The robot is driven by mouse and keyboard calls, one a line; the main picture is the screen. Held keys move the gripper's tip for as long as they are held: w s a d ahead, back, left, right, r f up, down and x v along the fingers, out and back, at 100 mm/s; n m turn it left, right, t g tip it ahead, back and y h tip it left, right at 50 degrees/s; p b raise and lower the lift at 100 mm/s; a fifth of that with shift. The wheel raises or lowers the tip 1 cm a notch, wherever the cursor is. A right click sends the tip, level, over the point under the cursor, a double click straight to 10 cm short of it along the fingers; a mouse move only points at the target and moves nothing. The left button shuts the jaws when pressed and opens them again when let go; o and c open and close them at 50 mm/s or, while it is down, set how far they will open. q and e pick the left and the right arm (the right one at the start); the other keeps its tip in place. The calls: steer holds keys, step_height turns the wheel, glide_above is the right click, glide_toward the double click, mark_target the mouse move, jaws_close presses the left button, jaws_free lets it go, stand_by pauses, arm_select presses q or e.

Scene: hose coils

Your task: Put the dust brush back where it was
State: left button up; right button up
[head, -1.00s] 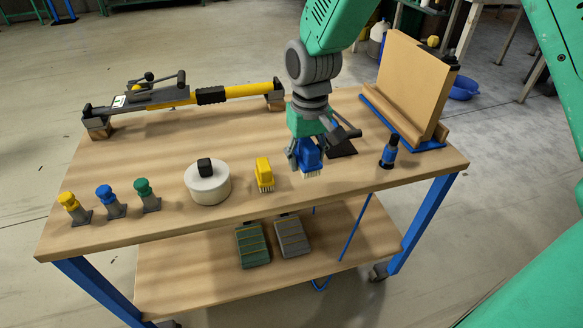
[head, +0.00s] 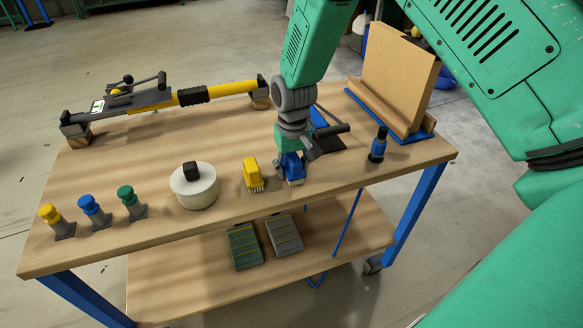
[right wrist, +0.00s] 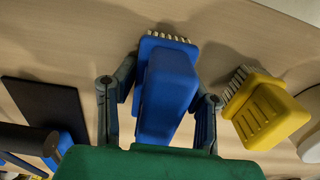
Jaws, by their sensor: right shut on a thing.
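A blue brush (head: 293,168) with pale bristles is between the fingers of my right gripper (head: 290,164), bristles down at the tabletop near the front edge. Contact with the wood is not clear. In the right wrist view, the blue brush (right wrist: 165,90) lies between both fingers of the right gripper (right wrist: 160,95). A yellow brush (head: 253,172) stands close by on its left, apart from it; it also shows in the right wrist view (right wrist: 265,110). My left gripper is not in view.
On the workbench (head: 120,170) are a white round block (head: 194,188), several coloured knobs at the left, a dark plate (head: 328,142) behind the gripper, a blue-black bottle (head: 378,145) and an upright board (head: 398,82). A yellow-black tool (head: 190,97) lies at the back.

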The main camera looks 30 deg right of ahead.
mark_target(294, 154)
steer(key=shift+d, duration=0.15)
steer(key=o, duration=1)
steer(key=shift+d, duration=0.2)
steer(key=shift+a, duration=0.1)
steer(key=shift+a+r, duration=0.15)
steer(key=shift+r, duration=0.35)
step_height(294, 154, up, 11)
steer(key=shift+r+p, duration=0.1)
steer(key=shift+p, duration=0.4)
